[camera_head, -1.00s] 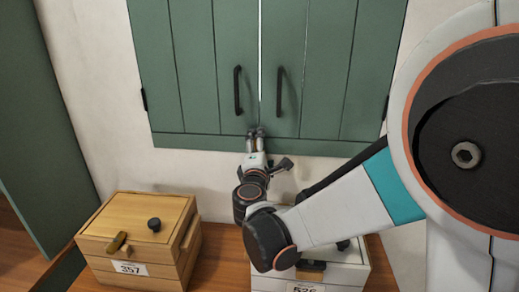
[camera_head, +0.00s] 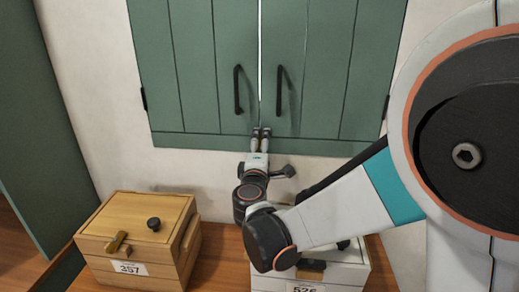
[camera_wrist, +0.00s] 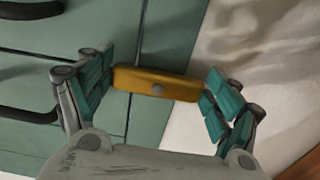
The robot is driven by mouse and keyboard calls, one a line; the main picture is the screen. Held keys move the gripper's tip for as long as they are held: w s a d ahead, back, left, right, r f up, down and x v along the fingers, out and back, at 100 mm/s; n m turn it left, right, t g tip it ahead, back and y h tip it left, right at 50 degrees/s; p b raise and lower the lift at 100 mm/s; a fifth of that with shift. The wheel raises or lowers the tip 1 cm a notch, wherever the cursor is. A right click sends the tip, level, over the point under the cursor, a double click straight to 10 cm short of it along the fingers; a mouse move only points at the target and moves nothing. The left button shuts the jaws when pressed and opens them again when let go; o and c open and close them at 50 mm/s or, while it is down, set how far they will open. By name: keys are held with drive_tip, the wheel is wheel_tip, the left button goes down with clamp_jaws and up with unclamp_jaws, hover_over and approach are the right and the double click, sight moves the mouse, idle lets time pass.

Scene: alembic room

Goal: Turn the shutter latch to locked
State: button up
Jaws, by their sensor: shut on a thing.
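The green shutters (camera_head: 327,60) are closed on the wall, with a narrow light gap between the two leaves. The latch is a brass-yellow bar (camera_wrist: 155,83) with a round grey pivot in its middle, seen in the wrist view. It lies roughly parallel to the dark shutter handles, slightly tilted. My gripper (camera_head: 261,131) is at the lower edge of the shutters, below the handles. In the wrist view its teal-padded fingers (camera_wrist: 158,88) are shut on the latch, one at each end. In the head view my fingers hide the latch.
Two black handles (camera_head: 238,90) (camera_head: 279,91) stick out above my gripper. A wooden box (camera_head: 142,225) labelled 357 stands on the table at left. A white box (camera_head: 349,279) stands below my arm, partly hidden by it. The wall between shutters and boxes is clear.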

drive_tip(key=o, duration=1)
